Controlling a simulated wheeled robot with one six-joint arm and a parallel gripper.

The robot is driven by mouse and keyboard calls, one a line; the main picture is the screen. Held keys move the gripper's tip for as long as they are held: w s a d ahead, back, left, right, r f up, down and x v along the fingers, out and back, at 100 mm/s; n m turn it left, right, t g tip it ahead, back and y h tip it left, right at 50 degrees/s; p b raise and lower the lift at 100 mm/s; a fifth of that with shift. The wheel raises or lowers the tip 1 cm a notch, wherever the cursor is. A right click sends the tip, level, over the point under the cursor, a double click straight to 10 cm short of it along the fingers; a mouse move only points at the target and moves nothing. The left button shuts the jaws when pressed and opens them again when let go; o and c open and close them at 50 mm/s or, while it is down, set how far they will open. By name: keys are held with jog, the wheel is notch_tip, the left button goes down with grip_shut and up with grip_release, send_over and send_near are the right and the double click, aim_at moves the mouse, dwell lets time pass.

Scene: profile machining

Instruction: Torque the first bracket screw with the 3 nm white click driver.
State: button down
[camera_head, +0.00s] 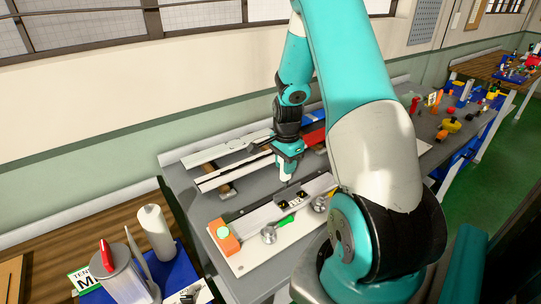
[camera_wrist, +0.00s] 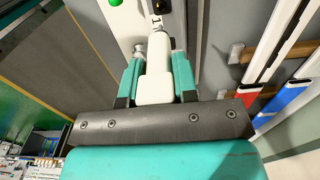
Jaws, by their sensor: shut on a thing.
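My gripper (camera_head: 287,160) is shut on the white click driver (camera_head: 286,178), which points down at the work fixture. In the wrist view, the white driver (camera_wrist: 155,82) sits between the two teal fingers of my gripper (camera_wrist: 157,58), its thick body towards me. A grey aluminium profile (camera_head: 262,217) lies on a pale base plate. A dark bracket (camera_head: 296,199) with light markings sits on the profile, just below the driver. The driver's tip is close to the bracket; I cannot tell whether it touches a screw. The screws are too small to make out.
Long profiles (camera_head: 225,148) lie behind on the grey bench. A side table with a white cylinder (camera_head: 156,233) stands at the left.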

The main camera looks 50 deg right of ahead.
aim_at(284, 180)
jog(key=shift+w, duration=0.2)
jog(key=shift+d, duration=0.1)
jog(key=shift+f+b, duration=1.85)
jog(key=shift+f, duration=0.65)
jog(key=shift+f+b, duration=0.55)
jog(key=shift+f, duration=0.25)
jog(key=shift+m, duration=1.2)
